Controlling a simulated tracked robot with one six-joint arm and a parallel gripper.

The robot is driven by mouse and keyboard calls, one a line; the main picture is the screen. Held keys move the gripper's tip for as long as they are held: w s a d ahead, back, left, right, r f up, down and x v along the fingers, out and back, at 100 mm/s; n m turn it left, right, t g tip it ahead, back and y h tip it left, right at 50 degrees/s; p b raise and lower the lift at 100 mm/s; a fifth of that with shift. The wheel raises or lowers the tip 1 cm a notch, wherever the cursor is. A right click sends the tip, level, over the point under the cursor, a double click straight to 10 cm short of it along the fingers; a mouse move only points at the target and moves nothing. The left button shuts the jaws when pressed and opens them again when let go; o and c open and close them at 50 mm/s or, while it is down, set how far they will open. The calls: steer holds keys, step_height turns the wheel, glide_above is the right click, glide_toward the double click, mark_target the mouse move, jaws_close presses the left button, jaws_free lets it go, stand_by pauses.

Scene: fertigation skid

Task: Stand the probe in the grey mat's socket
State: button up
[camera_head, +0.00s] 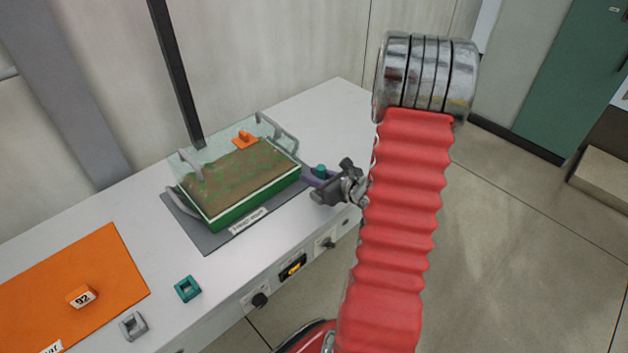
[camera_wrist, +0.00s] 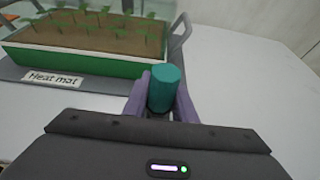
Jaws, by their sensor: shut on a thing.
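A teal cylinder, which looks like the probe (camera_wrist: 165,90), stands between my gripper's purple fingers in the wrist view. My gripper (camera_head: 318,174) is shut on it; only its teal top (camera_head: 320,169) shows in the head view. The gripper is just right of the planter, near the bench's right part. The grey mat (camera_head: 206,241), labelled "Heat mat", lies under the green planter; its edge also shows at the left of the wrist view (camera_wrist: 14,70). I cannot make out a socket on the mat. The probe's lower end is hidden by the fingers.
The green planter (camera_head: 238,211) has clear walls and grey handles. The bench behind the gripper is clear.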

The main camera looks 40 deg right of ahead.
steer(key=shift+f, duration=0.95)
steer(key=shift+f, duration=0.1)
steer(key=o, duration=1)
steer(key=shift+o, duration=0.2)
steer(key=v, duration=1.2)
